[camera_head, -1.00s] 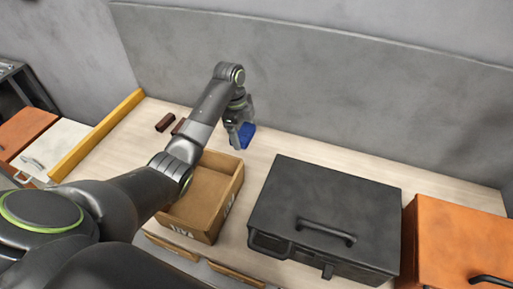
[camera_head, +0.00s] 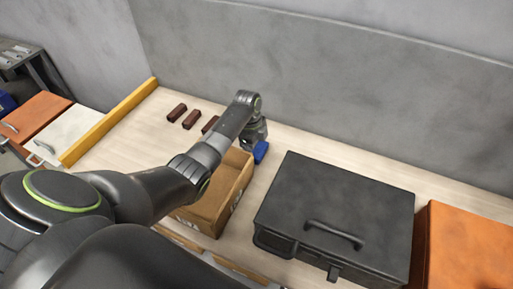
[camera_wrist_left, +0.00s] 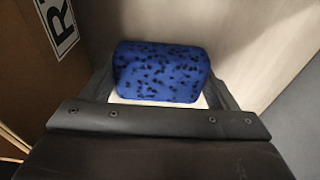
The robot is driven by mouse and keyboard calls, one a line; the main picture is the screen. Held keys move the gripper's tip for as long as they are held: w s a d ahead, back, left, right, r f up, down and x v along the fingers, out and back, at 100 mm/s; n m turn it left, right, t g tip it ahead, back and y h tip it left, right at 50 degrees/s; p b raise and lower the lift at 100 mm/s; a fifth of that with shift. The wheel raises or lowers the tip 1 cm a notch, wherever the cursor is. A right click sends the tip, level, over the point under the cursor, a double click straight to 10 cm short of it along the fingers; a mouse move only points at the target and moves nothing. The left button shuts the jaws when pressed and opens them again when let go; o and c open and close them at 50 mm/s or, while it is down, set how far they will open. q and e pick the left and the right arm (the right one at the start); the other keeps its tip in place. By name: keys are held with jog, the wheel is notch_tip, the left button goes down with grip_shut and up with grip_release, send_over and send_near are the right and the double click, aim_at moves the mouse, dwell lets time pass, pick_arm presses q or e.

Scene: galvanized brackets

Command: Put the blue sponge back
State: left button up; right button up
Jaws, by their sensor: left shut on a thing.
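The blue sponge (camera_head: 261,151) is at the end of my left arm in the head view, just right of the cardboard box's far corner. My left gripper (camera_head: 254,143) is shut on it. In the left wrist view the sponge (camera_wrist_left: 160,72) shows a blue face with dark specks and a pale layer below, between the gripper's fingers (camera_wrist_left: 158,95). The pale tabletop shows behind it. Whether the sponge touches the tabletop cannot be told. My right gripper is not in view.
An open cardboard box (camera_head: 233,193) stands below my left forearm. Dark red-brown blocks (camera_head: 191,119) lie behind it. A black toolbox (camera_head: 340,205) with a handle stands to the right, then an orange box (camera_head: 468,250). A yellow rail (camera_head: 112,121) edges the table's left. Bare tabletop lies behind the toolbox.

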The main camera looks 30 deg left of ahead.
pick_arm(q)
jog(key=shift+f, duration=0.2)
jog(key=o, duration=0.9)
jog(key=r, duration=0.4)
jog(key=a+r, duration=0.1)
jog(key=r, duration=0.3)
jog(key=r+b, duration=0.1)
jog(key=r, duration=0.3)
jog(key=shift+a+r, duration=0.1)
jog(key=shift+a, duration=0.3)
jog(key=shift+s, duration=0.1)
